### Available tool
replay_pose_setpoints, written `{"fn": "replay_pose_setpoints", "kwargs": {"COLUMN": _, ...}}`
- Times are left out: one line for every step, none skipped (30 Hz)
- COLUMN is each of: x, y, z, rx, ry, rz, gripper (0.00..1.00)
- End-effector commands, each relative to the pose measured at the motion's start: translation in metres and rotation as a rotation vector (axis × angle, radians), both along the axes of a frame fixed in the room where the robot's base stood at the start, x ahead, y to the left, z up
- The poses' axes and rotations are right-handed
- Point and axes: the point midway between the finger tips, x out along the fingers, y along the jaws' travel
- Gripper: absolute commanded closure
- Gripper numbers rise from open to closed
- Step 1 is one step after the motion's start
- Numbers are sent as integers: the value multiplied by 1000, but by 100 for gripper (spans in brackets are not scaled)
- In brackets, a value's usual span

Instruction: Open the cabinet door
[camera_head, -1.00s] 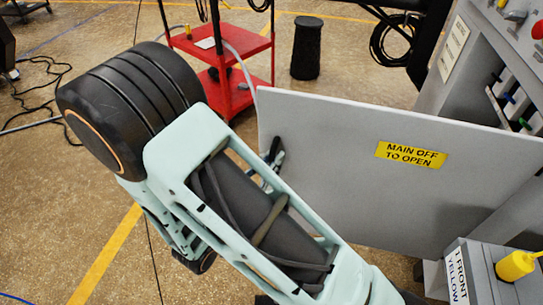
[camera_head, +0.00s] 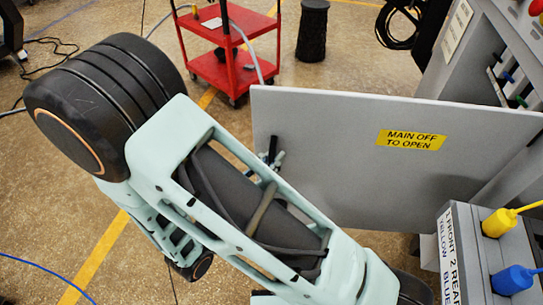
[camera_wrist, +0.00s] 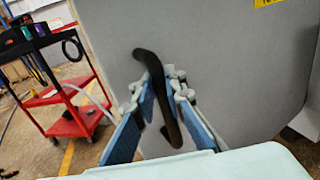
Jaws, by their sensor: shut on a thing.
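The grey cabinet door (camera_head: 330,140) stands swung out from the cabinet (camera_head: 480,60), with a yellow "MAIN OFF TO OPEN" label (camera_head: 411,139) on its face. In the wrist view the door (camera_wrist: 235,70) fills the middle and right. A dark curved handle (camera_wrist: 150,62) sticks out from the door. My gripper (camera_wrist: 163,85) is shut on the handle, with one blue-padded finger on each side of it. In the head view my gripper (camera_head: 272,158) shows only in small part at the left side of the door, since my arm hides the rest.
A red cart (camera_head: 235,70) stands behind the door's free edge, and a black cylindrical bin (camera_head: 312,32) is at the back. A grey box (camera_head: 468,245) with yellow and blue plugs is at the lower right. Floor left of my arm is mostly clear, apart from cables.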

Motion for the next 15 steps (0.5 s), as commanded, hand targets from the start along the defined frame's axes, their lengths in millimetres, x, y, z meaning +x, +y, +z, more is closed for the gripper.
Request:
{"fn": "replay_pose_setpoints", "kwargs": {"x": 0, "y": 1, "z": -1, "rx": 2, "ry": 1, "rz": 2, "gripper": 100}}
{"fn": "replay_pose_setpoints", "kwargs": {"x": 0, "y": 1, "z": -1, "rx": 2, "ry": 1, "rz": 1, "gripper": 100}}
{"fn": "replay_pose_setpoints", "kwargs": {"x": 0, "y": 1, "z": -1, "rx": 2, "ry": 1, "rz": 1, "gripper": 100}}
{"fn": "replay_pose_setpoints", "kwargs": {"x": 0, "y": 1, "z": -1, "rx": 2, "ry": 1, "rz": 2, "gripper": 100}}
{"fn": "replay_pose_setpoints", "kwargs": {"x": 0, "y": 1, "z": -1, "rx": 2, "ry": 1, "rz": 2, "gripper": 100}}
{"fn": "replay_pose_setpoints", "kwargs": {"x": 0, "y": 1, "z": -1, "rx": 2, "ry": 1, "rz": 2, "gripper": 100}}
{"fn": "replay_pose_setpoints", "kwargs": {"x": 0, "y": 1, "z": -1, "rx": 3, "ry": 0, "rz": 2, "gripper": 100}}
{"fn": "replay_pose_setpoints", "kwargs": {"x": 0, "y": 1, "z": -1, "rx": 3, "ry": 0, "rz": 2, "gripper": 100}}
{"fn": "replay_pose_setpoints", "kwargs": {"x": 0, "y": 1, "z": -1, "rx": 3, "ry": 0, "rz": 2, "gripper": 100}}
{"fn": "replay_pose_setpoints", "kwargs": {"x": 0, "y": 1, "z": -1, "rx": 3, "ry": 0, "rz": 2, "gripper": 100}}
{"fn": "replay_pose_setpoints", "kwargs": {"x": 0, "y": 1, "z": -1, "rx": 3, "ry": 0, "rz": 2, "gripper": 87}}
{"fn": "replay_pose_setpoints", "kwargs": {"x": 0, "y": 1, "z": -1, "rx": 3, "ry": 0, "rz": 2, "gripper": 83}}
{"fn": "replay_pose_setpoints", "kwargs": {"x": 0, "y": 1, "z": -1, "rx": 3, "ry": 0, "rz": 2, "gripper": 80}}
{"fn": "replay_pose_setpoints", "kwargs": {"x": 0, "y": 1, "z": 0, "rx": 2, "ry": 0, "rz": 2, "gripper": 76}}
{"fn": "replay_pose_setpoints", "kwargs": {"x": 0, "y": 1, "z": 0, "rx": 1, "ry": 0, "rz": 2, "gripper": 73}}
